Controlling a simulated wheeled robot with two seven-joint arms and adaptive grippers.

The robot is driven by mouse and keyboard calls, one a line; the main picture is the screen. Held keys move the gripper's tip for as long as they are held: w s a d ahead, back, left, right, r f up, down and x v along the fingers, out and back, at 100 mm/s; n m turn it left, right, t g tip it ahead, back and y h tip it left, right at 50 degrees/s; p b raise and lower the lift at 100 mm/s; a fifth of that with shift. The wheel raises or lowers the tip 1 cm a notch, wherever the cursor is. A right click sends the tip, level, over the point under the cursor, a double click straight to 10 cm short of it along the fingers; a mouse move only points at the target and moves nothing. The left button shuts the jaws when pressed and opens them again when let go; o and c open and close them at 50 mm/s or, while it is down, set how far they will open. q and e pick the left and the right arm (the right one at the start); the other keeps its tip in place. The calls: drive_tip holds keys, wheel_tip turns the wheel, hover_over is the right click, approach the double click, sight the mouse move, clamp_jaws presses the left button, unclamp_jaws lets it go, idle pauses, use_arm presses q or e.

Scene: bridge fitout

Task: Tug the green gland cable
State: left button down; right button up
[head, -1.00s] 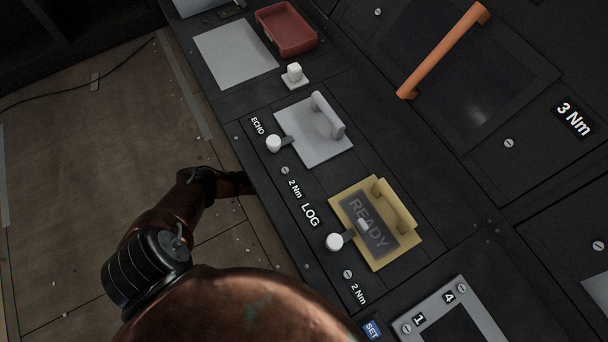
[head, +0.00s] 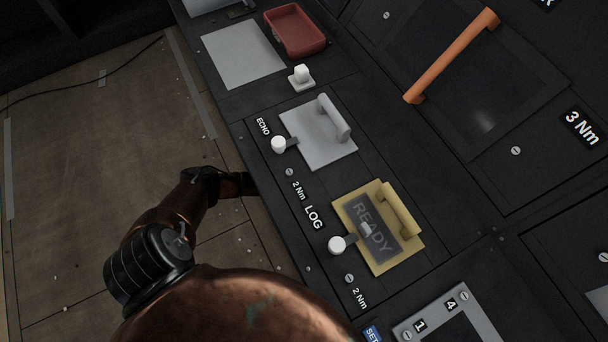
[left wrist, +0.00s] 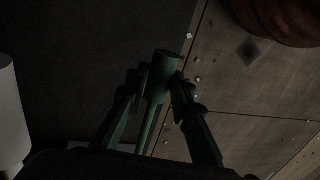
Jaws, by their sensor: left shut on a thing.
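In the left wrist view a green gland cable (left wrist: 163,62) stands between the two fingers of my left gripper (left wrist: 160,90). The fingers touch it on both sides and are shut on it. A thin green length runs down from its thicker end between the fingers. In the head view the green cable and the left gripper are hidden behind the console edge and my arm. My right gripper is not in view.
The dark console carries a grey ECHO plate (head: 312,150), a yellow LOG plate (head: 410,252) marked READY, a red tray (head: 296,45), a white sheet (head: 240,55) and an orange handle (head: 452,56). Brown floor (head: 90,150) lies open to the left.

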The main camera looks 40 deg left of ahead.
use_arm(q)
drive_tip(key=shift+s+d, duration=0.1)
drive_tip(key=shift+d, duration=0.2)
idle(0.9)
drive_tip(key=shift+a, duration=0.1)
idle(0.4)
drive_tip(key=c, duration=1.5)
unclamp_jaws()
drive_tip(key=shift+a, duration=0.15)
drive_tip(key=shift+c, duration=0.2)
drive_tip(key=shift+r, duration=0.1)
wheel_tip(320, 180, up, 7)
drive_tip(key=w+p, duration=0.1)
drive_tip(key=p, duration=0.2)
drive_tip(key=shift+w+p, duration=0.25)
drive_tip(key=shift+p, duration=0.15)
drive_tip(key=shift+f, duration=0.2)
drive_tip(key=shift+r, duration=0.1)
